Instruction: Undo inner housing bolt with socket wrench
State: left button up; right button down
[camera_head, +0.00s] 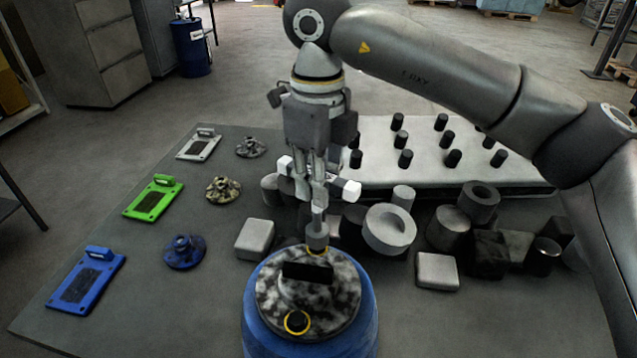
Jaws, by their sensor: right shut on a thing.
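My right gripper (318,182) comes down from the top centre and is shut on the socket wrench (317,232). The wrench hangs upright, with its grey socket end at the bottom. The socket end is over the far yellow-ringed inner housing bolt (317,250); it hides most of that bolt, and I cannot tell whether it is fully seated. The round housing (345,292) has a mottled black and white top and sits on a blue base (255,325). A second yellow-ringed bolt (297,322) shows at its near edge. My left gripper is not in view.
The grey table (150,290) holds grey, green (153,198) and blue (86,280) plates and flanged parts on the left. Grey and dark cylinders, rings (390,229) and blocks crowd the right. A light tray (385,130) with black pegs stands behind.

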jog(key=m+b, duration=0.1)
jog(key=m, duration=0.5)
jog(key=shift+b, duration=0.4)
jog(key=m+b, duration=0.1)
jog(key=m, duration=0.4)
jog(key=shift+m+b, duration=0.35)
jog(key=shift+m, duration=0.05)
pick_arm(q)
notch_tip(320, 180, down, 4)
pick_arm(e)
jog(key=shift+m, duration=0.7)
jog(key=m+b, duration=0.2)
jog(key=m, duration=0.3)
jog(key=shift+m, duration=0.3)
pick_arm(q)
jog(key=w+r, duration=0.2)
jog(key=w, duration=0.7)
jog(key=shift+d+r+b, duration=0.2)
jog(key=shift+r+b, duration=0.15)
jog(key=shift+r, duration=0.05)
pick_arm(e)
jog(key=shift+m, duration=0.5)
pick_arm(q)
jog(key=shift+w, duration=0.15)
